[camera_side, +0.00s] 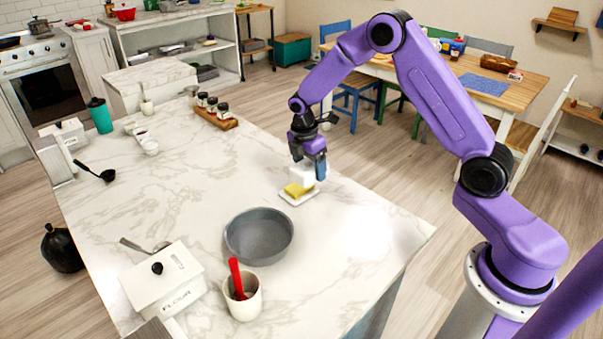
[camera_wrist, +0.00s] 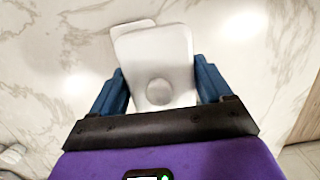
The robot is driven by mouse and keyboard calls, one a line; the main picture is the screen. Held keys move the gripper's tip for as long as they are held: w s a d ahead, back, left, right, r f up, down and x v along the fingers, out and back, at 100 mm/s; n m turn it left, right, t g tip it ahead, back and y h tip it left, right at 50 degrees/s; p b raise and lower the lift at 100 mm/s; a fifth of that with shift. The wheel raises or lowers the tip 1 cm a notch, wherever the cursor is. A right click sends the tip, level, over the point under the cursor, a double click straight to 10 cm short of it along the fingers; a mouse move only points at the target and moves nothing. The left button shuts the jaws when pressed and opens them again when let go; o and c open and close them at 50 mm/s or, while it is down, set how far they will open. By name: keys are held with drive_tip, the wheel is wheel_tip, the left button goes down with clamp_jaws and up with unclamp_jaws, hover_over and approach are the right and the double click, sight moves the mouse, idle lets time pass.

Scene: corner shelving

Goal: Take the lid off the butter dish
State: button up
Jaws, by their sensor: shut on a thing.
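My gripper (camera_side: 309,163) is shut on the white butter dish lid (camera_side: 302,175). The lid is held above the dish, apart from it. The yellow butter (camera_side: 297,189) shows on the white dish base (camera_side: 299,200), which sits on the marble counter. In the wrist view the lid (camera_wrist: 155,60), with its round knob, is between the blue fingers of my gripper (camera_wrist: 163,88). A corner of the dish base (camera_wrist: 128,27) shows behind the lid at the upper left; the lid hides the rest of it and the butter.
A grey round pan (camera_side: 259,236) stands in front of the dish, to the left. A wooden rack of jars (camera_side: 215,115) stands behind it. A cup with a red-handled tool (camera_side: 242,300) and a flour canister (camera_side: 163,282) are nearer the front. The counter right of the dish is clear.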

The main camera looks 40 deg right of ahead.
drive_tip(key=s+r, duration=0.2)
drive_tip(key=s, duration=1)
drive_tip(key=s+r, duration=0.2)
drive_tip(key=s, duration=1)
hover_over(339, 214)
drive_tip(key=f, duration=0.9)
drive_tip(key=shift+s+a+f, duration=0.2)
drive_tip(key=shift+s+a, duration=0.05)
drive_tip(key=shift+a, duration=0.1)
drive_tip(key=shift+w+f, duration=0.3)
drive_tip(key=shift+f, duration=1.6)
drive_tip(key=shift+f, duration=0.1)
drive_tip(key=o, duration=1)
